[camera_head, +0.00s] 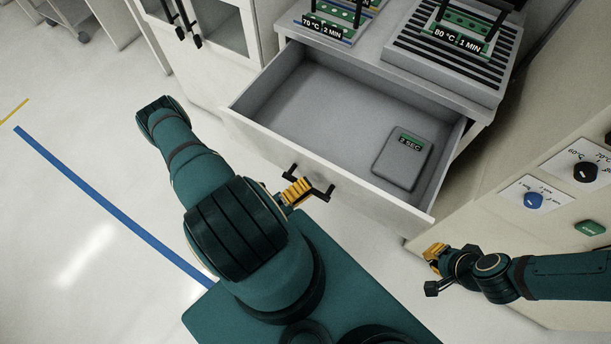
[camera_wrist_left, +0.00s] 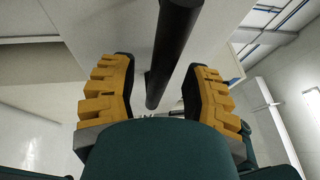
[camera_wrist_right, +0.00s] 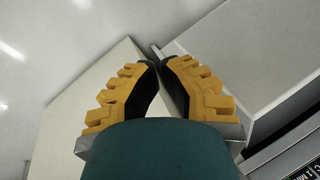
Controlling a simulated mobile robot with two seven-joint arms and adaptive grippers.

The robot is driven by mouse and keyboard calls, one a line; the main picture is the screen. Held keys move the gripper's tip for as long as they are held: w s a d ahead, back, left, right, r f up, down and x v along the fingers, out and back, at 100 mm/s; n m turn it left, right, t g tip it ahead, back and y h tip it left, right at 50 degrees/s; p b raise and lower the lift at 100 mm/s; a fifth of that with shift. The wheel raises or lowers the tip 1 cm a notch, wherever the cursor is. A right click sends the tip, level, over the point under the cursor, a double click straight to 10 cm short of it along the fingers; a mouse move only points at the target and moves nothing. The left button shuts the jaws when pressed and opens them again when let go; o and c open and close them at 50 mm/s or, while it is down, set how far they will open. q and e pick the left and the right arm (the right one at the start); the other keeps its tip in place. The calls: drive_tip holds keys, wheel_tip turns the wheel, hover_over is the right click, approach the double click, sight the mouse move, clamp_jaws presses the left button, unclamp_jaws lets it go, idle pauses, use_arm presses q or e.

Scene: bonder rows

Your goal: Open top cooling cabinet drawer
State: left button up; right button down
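The top cooling cabinet drawer (camera_head: 290,110) is pulled well out in the head view, and its inside shows. Its black bar handle (camera_head: 322,192) is on the front face. My left gripper (camera_head: 297,192) is at the handle. In the left wrist view the black handle bar (camera_wrist_left: 172,50) runs between its yellow fingers, which are spread with gaps beside the bar. My right gripper (camera_head: 434,268) is below and right of the drawer, apart from it. In the right wrist view its fingertips (camera_wrist_right: 160,62) nearly meet, with nothing between them.
A grey box labelled in seconds (camera_head: 402,160) lies in the drawer. Ribbed plates with a green board (camera_head: 460,35) stand on top of the cabinet. A panel with a blue knob (camera_head: 533,199) is at the right. Open floor with a blue line (camera_head: 110,205) lies at the left.

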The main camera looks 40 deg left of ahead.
use_arm(q)
drive_tip(key=v, duration=1.2)
drive_tip(key=shift+f, duration=0.1)
idle(0.4)
